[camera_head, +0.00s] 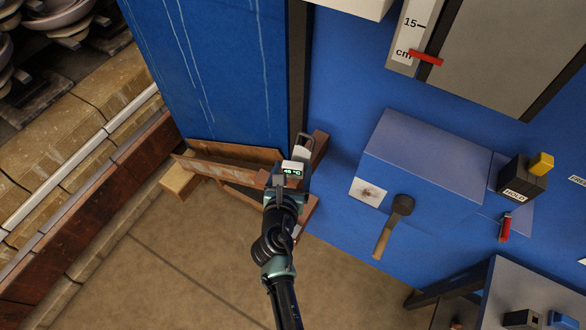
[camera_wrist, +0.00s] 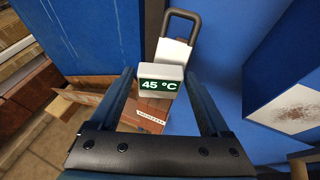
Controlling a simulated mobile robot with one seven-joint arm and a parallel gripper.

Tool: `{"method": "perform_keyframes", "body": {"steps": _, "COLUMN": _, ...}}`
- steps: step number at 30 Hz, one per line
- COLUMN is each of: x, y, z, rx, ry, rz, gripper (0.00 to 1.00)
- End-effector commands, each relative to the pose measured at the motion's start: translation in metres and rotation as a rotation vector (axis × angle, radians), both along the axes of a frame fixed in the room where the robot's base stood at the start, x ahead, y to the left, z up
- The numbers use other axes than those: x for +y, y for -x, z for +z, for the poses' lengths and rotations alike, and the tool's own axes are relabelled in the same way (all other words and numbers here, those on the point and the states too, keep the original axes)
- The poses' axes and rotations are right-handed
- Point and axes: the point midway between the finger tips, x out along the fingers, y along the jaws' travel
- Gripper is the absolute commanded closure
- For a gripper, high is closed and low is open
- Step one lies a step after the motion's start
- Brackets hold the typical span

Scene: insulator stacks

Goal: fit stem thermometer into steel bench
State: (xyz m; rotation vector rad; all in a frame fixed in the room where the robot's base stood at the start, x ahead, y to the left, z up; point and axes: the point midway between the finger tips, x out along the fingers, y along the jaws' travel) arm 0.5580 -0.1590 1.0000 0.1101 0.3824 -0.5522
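The stem thermometer (camera_head: 292,170) has a white head with a green "45 °C" display. In the wrist view its head (camera_wrist: 161,82) sits between my two fingertips, with the fingers against its sides. My gripper (camera_head: 287,181) appears shut on it; the stem is hidden behind the head. A broad blue surface, seemingly the steel bench (camera_head: 335,212), lies to the right of my gripper. On it stands a blue box (camera_head: 425,150) with a pale, rust-marked patch (camera_head: 368,192) on its near face; this patch also shows at the right of the wrist view (camera_wrist: 302,110).
A grey padlock-like piece (camera_head: 304,147) is just beyond the thermometer. Brown wooden pieces (camera_head: 225,165) lie below the tall blue panel (camera_head: 220,70). A hammer-like tool (camera_head: 394,222), a black and yellow block (camera_head: 523,180) and a red-handled item (camera_head: 505,228) are to the right. The floor at lower left is open.

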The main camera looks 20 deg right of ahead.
Motion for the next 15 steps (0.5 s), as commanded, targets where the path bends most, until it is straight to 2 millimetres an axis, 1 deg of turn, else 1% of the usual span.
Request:
{"method": "perform_keyframes", "body": {"steps": 1, "x": 0.0002, "y": 0.0001, "z": 0.0000, "rx": 0.000, "ry": 0.000, "rz": 0.000, "gripper": 0.31}}
{"method": "perform_keyframes", "body": {"steps": 2, "x": 0.0002, "y": 0.0001, "z": 0.0000, "rx": 0.000, "ry": 0.000, "rz": 0.000, "gripper": 0.36}}
{"method": "perform_keyframes", "body": {"steps": 3, "x": 0.0002, "y": 0.0001, "z": 0.0000, "rx": 0.000, "ry": 0.000, "rz": 0.000, "gripper": 0.43}}
{"method": "perform_keyframes", "body": {"steps": 8, "x": 0.0003, "y": 0.0001, "z": 0.0001, "rx": 0.000, "ry": 0.000, "rz": 0.000, "gripper": 0.72}}
{"method": "perform_keyframes", "body": {"steps": 12, "x": 0.0004, "y": -0.0001, "z": 0.0005, "rx": -0.001, "ry": 0.000, "rz": 0.001, "gripper": 0.97}}
{"method": "perform_keyframes", "body": {"steps": 13, "x": 0.0004, "y": -0.0001, "z": 0.0005, "rx": -0.001, "ry": 0.000, "rz": 0.001, "gripper": 1.00}}
{"method": "perform_keyframes", "body": {"steps": 15, "x": 0.0004, "y": -0.0001, "z": 0.0006, "rx": -0.001, "ry": 0.000, "rz": 0.001, "gripper": 1.00}}
